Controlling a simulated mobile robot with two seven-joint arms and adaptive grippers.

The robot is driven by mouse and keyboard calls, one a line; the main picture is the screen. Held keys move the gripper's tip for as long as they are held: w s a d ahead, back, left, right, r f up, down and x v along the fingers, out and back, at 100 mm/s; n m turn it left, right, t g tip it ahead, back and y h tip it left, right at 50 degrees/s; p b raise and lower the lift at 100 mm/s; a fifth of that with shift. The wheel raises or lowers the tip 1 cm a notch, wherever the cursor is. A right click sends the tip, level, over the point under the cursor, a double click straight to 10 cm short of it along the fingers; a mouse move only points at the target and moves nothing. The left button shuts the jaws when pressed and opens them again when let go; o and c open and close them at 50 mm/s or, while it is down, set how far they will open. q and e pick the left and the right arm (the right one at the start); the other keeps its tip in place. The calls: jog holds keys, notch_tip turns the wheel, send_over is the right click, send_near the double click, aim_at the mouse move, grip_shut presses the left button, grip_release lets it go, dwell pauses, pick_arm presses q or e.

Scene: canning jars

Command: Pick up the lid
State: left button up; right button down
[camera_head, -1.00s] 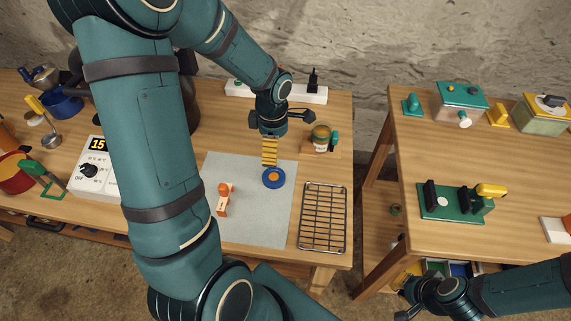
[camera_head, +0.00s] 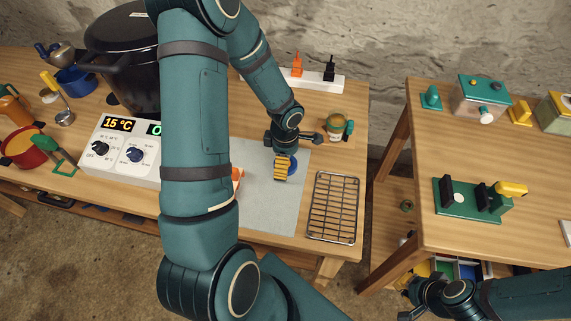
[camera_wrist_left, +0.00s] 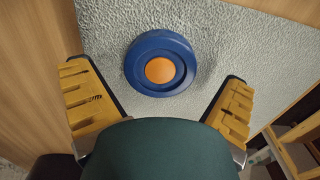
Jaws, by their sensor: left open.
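The lid is a blue disc with an orange centre. It lies flat on the grey mat (camera_head: 262,209), and in the wrist view the lid (camera_wrist_left: 160,63) sits ahead of and between my fingers, touching neither. My left gripper (camera_head: 284,170) is open and empty, its yellow fingers just above the lid (camera_head: 293,163) and partly hiding it in the head view. The open fingers also show in the wrist view (camera_wrist_left: 161,100). My right gripper (camera_head: 418,295) is low at the right; its fingers are not clear.
A wire rack (camera_head: 334,207) lies right of the mat. A jar (camera_head: 337,127) stands behind it. An orange item (camera_head: 237,176) on the mat is partly hidden by my left arm. A control box (camera_head: 124,148) and a black pot (camera_head: 128,65) stand to the left.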

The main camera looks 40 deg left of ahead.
pick_arm(q)
jog(key=shift+f, duration=0.6)
jog(key=c, duration=0.9)
jog(key=shift+o, duration=0.2)
